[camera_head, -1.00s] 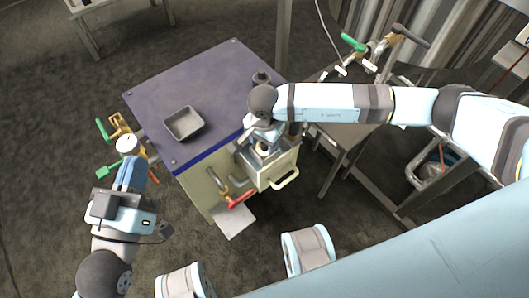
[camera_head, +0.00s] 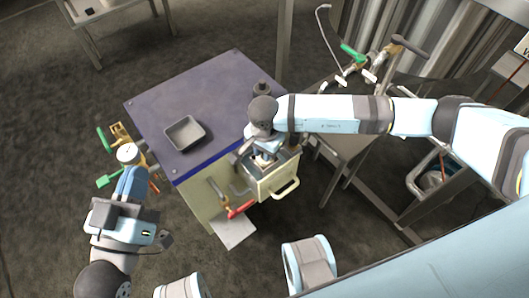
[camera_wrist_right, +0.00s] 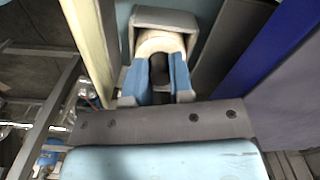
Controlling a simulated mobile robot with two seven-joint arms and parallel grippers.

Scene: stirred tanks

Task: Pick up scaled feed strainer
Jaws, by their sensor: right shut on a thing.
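My right gripper (camera_head: 264,150) reaches down into the open drawer of the cabinet. In the right wrist view, its two blue fingers (camera_wrist_right: 161,78) are shut on a pale cream, rounded piece with a dark hollow, which I take to be the strainer (camera_wrist_right: 161,42). A grey, squared surround shows just behind that piece. In the head view the piece is mostly hidden by the gripper, and I cannot tell whether it is clear of the drawer floor.
The cabinet's dark blue top (camera_head: 215,90) holds a dark square tray (camera_head: 185,133) and is otherwise mostly bare. The drawer (camera_head: 275,187) has a pale handle. A red-handled valve (camera_head: 239,209) sticks out at the front. A metal table (camera_head: 345,140) stands to the right.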

